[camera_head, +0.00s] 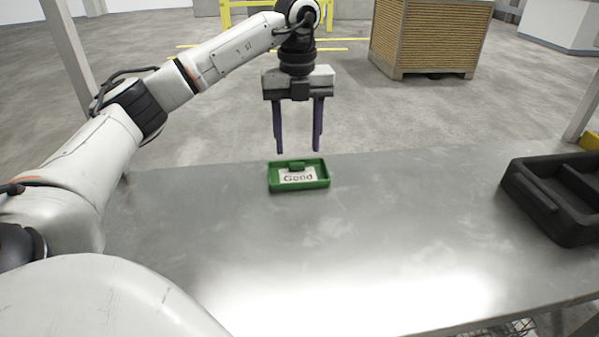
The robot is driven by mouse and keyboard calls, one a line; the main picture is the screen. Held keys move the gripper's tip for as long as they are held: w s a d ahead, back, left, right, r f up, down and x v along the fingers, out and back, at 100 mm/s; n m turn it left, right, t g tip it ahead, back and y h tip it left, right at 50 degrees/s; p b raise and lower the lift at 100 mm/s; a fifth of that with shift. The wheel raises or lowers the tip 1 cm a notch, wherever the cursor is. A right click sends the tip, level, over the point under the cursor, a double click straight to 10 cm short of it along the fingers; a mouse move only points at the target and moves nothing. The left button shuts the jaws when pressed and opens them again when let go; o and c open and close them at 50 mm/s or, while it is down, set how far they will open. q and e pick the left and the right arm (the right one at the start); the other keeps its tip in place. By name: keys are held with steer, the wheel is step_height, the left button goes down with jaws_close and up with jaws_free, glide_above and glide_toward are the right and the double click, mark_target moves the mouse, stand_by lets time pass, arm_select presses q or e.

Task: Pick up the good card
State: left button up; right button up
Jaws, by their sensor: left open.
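The good card is a white card with the word "Good" (298,178), lying in a small green tray (299,187) near the far edge of the metal table. A small dark green piece shows at the card's upper edge. My left gripper (298,150) is open, with its two dark fingers pointing down. It appears above and slightly beyond the tray, apart from it, with nothing between the fingers. My right gripper is not in view.
The metal table (230,240) is bare around the tray. A black bin with compartments (545,205) stands at the table's right side. Beyond the table, a large brown slatted crate (425,40) and a yellow frame (228,15) stand on the floor.

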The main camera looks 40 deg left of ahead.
mark_target(297, 164)
arm_select(q)
step_height(297, 164, down, 5)
steer(key=shift+s+a+r, duration=0.1)
steer(key=c, duration=1.1)
step_height(297, 164, up, 10)
steer(key=shift+r+p, duration=0.1)
steer(key=shift+p, duration=0.35)
